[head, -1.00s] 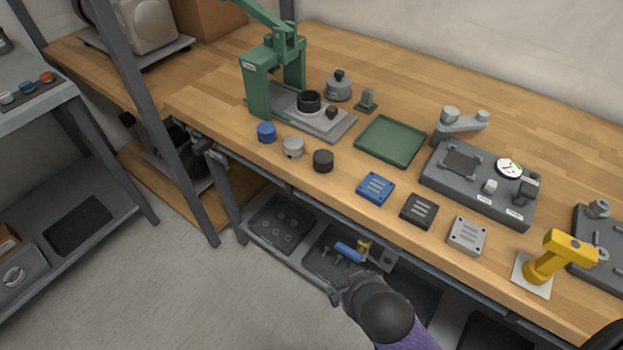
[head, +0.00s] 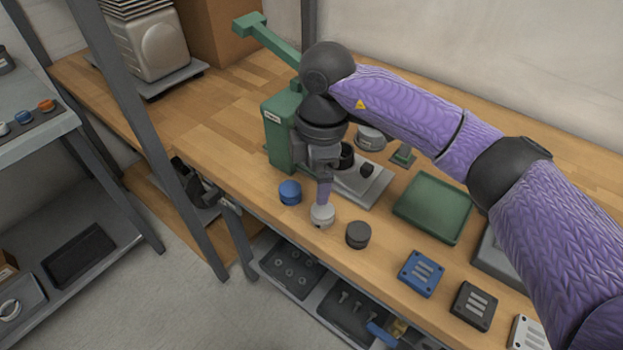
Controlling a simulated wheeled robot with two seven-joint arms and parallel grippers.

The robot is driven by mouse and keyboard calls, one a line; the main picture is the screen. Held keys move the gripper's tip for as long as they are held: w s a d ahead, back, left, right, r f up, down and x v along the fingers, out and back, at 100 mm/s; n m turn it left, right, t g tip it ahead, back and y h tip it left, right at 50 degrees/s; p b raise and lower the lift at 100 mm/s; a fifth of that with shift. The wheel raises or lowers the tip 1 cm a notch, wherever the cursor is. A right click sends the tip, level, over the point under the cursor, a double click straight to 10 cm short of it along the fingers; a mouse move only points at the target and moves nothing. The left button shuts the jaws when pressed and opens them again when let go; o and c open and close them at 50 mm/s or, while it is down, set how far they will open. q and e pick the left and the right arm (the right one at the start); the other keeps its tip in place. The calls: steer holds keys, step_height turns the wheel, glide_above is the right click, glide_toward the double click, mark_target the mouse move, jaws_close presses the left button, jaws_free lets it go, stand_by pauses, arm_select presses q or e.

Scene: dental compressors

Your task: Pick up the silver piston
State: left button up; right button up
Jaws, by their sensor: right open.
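The silver piston (head: 322,216) stands upright on the wooden bench near its front edge, between the blue piston (head: 290,192) and the black piston (head: 358,235). My right gripper (head: 324,200) points down directly over the silver piston, its fingertips at the piston's top. The jaws are open, though the near finger hides the far one. I cannot tell whether the fingers touch the piston. My left gripper is not in view.
The green press (head: 281,130) stands close behind my right gripper. A green tray (head: 435,207) lies to the right. Blue (head: 421,273) and black (head: 473,305) plates line the front edge. My right arm covers the back right of the bench.

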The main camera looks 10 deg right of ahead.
mark_target(325, 209)
steer(key=shift+w+d+m+h, duration=0.3)
steer(key=shift+w+d, duration=0.25)
steer(key=shift+d, duration=0.05)
steer(key=f+b, duration=0.1)
steer(key=f, duration=0.1)
steer(key=s+f+b, duration=0.1)
steer(key=f, duration=0.2)
steer(key=shift+f, duration=0.25)
steer(key=f, duration=0.1)
steer(key=f+b, duration=0.1)
steer(key=f, duration=0.1)
steer(key=shift+s+d+f, duration=0.15)
steer(key=shift+s+f, duration=0.05)
steer(key=shift+s, duration=0.2)
steer(key=shift+f, duration=0.35)
steer(key=shift+w+r, duration=0.1)
steer(key=shift+r, duration=0.05)
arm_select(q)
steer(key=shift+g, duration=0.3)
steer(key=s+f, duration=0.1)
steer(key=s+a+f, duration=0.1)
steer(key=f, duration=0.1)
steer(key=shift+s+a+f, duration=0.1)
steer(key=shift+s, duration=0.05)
arm_select(e)
steer(key=shift+r, duration=0.1)
jaws_close()
